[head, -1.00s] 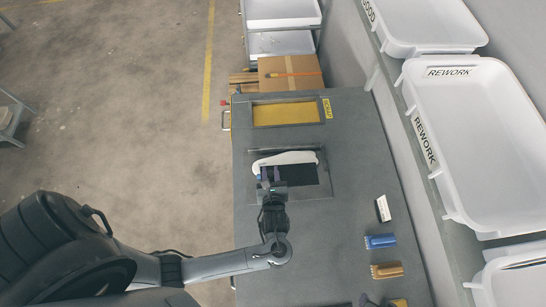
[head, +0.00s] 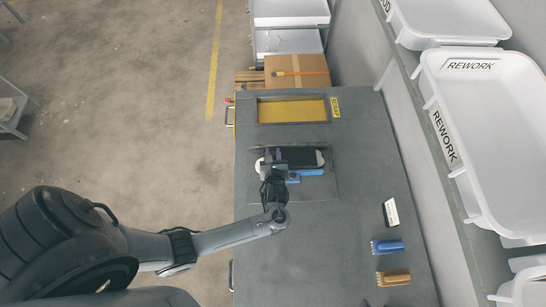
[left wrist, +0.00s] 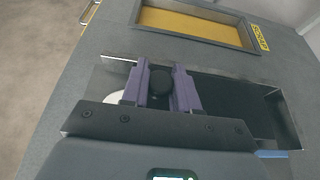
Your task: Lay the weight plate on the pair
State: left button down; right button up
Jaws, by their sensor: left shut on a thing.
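My left gripper (head: 271,158) is shut on the black knob of the dark weight plate (head: 302,156). In the left wrist view its purple fingers (left wrist: 160,88) close on both sides of the knob (left wrist: 160,80). The plate is over the pair in the shallow grey tray (head: 318,190). Whether the plate touches the pair cannot be told.
A yellow-floored recess (head: 290,111) with a yellow label lies behind the tray. A white card (head: 390,213), a blue brush (head: 387,246) and an orange brush (head: 393,278) lie to the right. White REWORK bins (head: 490,130) stand on the right-hand shelf.

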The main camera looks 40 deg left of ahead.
pick_arm(q)
jog(key=shift+w+f, duration=0.1)
jog(key=shift+f, duration=0.85)
jog(key=c, duration=0.8)
grip_release()
jog(key=shift+f, duration=0.1)
jog(key=shift+c, duration=0.2)
